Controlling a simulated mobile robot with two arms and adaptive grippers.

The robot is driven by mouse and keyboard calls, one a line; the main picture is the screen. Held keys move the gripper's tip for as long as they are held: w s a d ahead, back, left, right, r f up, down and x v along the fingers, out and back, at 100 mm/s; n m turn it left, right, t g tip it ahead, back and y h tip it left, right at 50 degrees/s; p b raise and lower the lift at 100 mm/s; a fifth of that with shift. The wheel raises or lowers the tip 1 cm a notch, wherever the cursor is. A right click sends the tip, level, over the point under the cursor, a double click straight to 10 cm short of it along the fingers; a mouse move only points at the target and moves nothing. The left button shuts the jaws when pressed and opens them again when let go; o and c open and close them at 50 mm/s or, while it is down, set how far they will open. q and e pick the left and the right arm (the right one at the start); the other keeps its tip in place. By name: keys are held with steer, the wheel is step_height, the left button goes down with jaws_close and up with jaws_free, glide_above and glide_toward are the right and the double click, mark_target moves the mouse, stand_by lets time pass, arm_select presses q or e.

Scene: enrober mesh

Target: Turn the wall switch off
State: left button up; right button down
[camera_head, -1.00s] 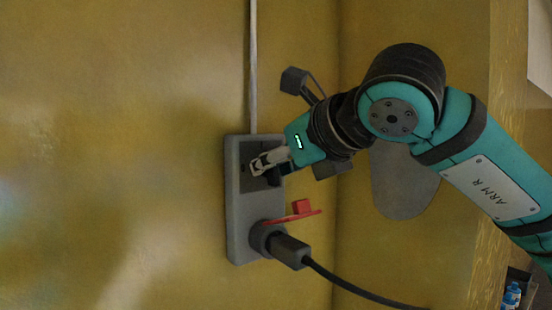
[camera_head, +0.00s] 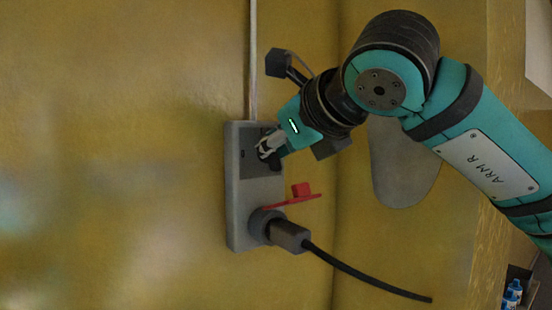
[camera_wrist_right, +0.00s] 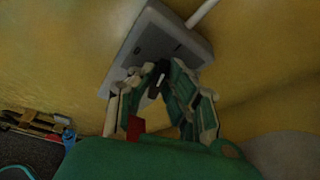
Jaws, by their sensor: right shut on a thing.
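The wall switch is a grey box (camera_head: 236,205) on the yellow wall, with a dark switch panel (camera_head: 246,165) in its upper half. My right gripper (camera_head: 264,150) reaches in from the right at the right side of that panel. In the right wrist view its fingertips (camera_wrist_right: 160,78) come together around a small dark lever (camera_wrist_right: 157,70) in front of the grey box. The fingers partly hide the lever, and I cannot tell its on or off position. My left gripper is not in view.
A plug (camera_head: 287,235) sits in the socket in the lower half of the box, with a black cable (camera_head: 360,275) running right. A red flap (camera_head: 300,194) sticks out above it. A conduit (camera_head: 253,60) rises from the box. The wall to the left is clear.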

steer(key=n+t+b, duration=0.1)
steer(key=n+b, duration=0.1)
steer(key=b, duration=0.1)
steer(key=f+n+t+h+b, duration=0.1)
steer(key=n+b, duration=0.1)
steer(key=b, duration=0.1)
steer(key=n+t+h+b, duration=0.1)
steer(key=n+b, duration=0.1)
steer(key=b, duration=0.1)
steer(key=shift+s+a+f+n, duration=0.2)
steer(key=shift+a+f+n, duration=0.1)
steer(key=shift+a+f, duration=0.1)
steer(key=n+t+b, duration=0.2)
steer(key=n+b, duration=0.1)
steer(key=shift+d, duration=0.1)
steer(key=shift+r+n+b, duration=0.1)
steer(key=shift+n+b, duration=0.3)
steer(key=shift+n, duration=0.2)
steer(key=shift+r+t, duration=0.15)
steer(key=shift+t, duration=0.15)
steer(key=c, duration=1.4)
jaws_free()
steer(key=shift+o, duration=0.2)
steer(key=shift+w, duration=0.25)
steer(key=v, duration=1.2)
